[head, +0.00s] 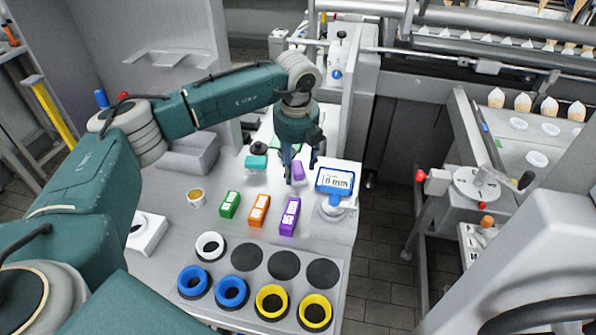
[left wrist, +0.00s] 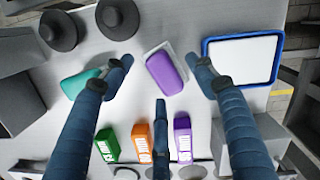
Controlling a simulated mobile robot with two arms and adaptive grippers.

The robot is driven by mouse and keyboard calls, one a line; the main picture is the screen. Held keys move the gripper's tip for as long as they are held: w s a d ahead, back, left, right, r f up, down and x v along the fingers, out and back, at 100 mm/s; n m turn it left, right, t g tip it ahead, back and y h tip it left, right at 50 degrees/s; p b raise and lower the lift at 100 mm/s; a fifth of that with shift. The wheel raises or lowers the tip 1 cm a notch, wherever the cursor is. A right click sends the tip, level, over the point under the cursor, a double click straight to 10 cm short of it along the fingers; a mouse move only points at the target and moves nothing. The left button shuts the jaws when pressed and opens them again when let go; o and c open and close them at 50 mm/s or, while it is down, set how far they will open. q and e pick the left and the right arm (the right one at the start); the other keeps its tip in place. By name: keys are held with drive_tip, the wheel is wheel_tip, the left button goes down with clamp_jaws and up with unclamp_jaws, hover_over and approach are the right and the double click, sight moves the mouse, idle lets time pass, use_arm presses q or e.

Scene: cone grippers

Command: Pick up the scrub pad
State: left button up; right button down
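A purple rounded pad (head: 299,171), which looks like the scrub pad, lies on the grey table below my left gripper (head: 303,163). In the left wrist view, the pad (left wrist: 165,73) has a pale grey edge along its upper right side. It lies between the spread blue fingers of my left gripper (left wrist: 160,78), which is open and empty. A gap shows on either side of the pad; contact is not seen. In the head view the fingers partly hide it. My right gripper is not in view.
A teal block (head: 256,162) lies left of the pad. A blue-framed display (head: 335,181) stands to its right. Green (head: 230,204), orange (head: 259,210) and purple (head: 290,216) boxes stand nearer, before a tray of coloured rings (head: 228,254). A small round cup (head: 196,196) stands farther left.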

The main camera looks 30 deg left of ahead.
sight(295, 167)
use_arm(q)
drive_tip(key=c, duration=1.3)
drive_tip(key=shift+r, duration=0.15)
wheel_tip(295, 167, up, 20)
drive_tip(key=b, duration=0.2)
drive_tip(key=shift+b, duration=0.3)
